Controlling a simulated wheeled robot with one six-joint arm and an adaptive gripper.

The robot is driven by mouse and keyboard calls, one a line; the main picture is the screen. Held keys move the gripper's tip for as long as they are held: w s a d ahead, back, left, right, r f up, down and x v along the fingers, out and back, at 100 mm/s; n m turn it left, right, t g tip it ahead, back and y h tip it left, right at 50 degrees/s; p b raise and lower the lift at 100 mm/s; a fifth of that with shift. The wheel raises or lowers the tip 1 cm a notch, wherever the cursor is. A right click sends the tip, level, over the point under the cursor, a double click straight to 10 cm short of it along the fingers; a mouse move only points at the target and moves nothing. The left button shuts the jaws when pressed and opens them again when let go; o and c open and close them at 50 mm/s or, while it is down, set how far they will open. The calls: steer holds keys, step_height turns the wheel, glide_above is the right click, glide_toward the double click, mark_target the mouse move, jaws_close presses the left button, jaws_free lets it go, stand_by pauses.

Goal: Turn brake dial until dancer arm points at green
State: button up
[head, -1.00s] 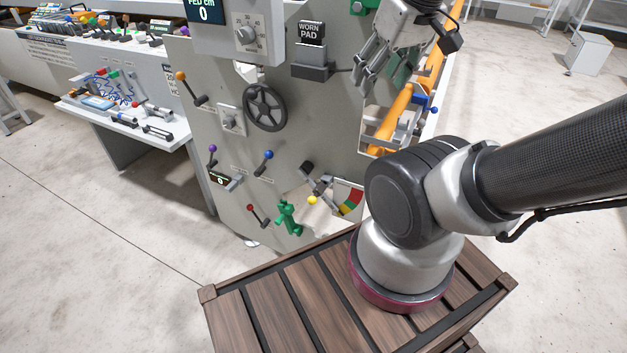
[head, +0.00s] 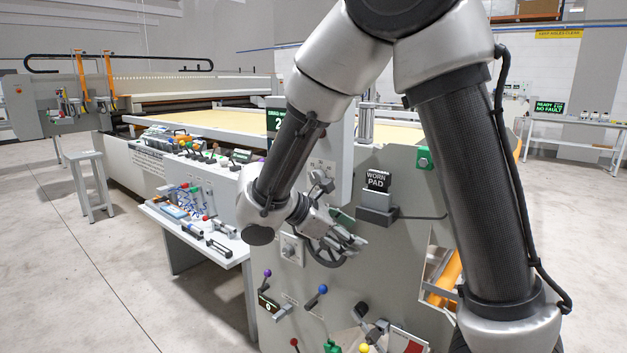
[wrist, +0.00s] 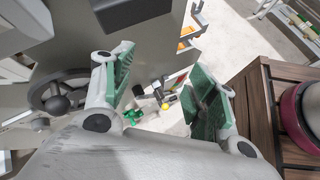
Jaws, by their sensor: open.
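My gripper (head: 352,246) is open and empty in front of the grey panel, over the black handwheel (head: 322,250). Its green-padded fingers stand wide apart in the wrist view (wrist: 166,90). A dial with a printed scale (head: 320,176) is high on the panel, partly hidden by my arm. A smaller knob on a pale plate (head: 290,248) is left of the handwheel; I cannot tell which is the brake dial. The yellow-tipped dancer arm (wrist: 165,106) and the coloured gauge (wrist: 177,78) show between the fingers. The gauge's lower part is cut off in the head view (head: 410,342); the pointed-at colour is unclear.
A worn-pad box (head: 377,207) stands right of the handwheel. Purple-topped (head: 267,273) and blue-topped (head: 322,289) levers project below. A green figure (wrist: 132,117) is near the dancer arm. A cluttered side bench (head: 195,225) is left; open floor lies beyond it.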

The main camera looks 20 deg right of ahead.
steer(key=w+a+r+n+t+h, duration=0.1)
steer(key=w+a+n+t+h, duration=0.2)
steer(key=w+a+n+t, duration=0.4)
steer(key=n+t+h, duration=0.1)
steer(key=n+t, duration=0.1)
steer(key=n, duration=0.1)
glide_toward(315, 178)
steer(key=x, duration=0.9)
steer(key=shift+w+d, duration=0.1)
steer(key=shift+w, duration=0.1)
steer(key=shift+c, duration=0.5)
steer(key=c, duration=0.9)
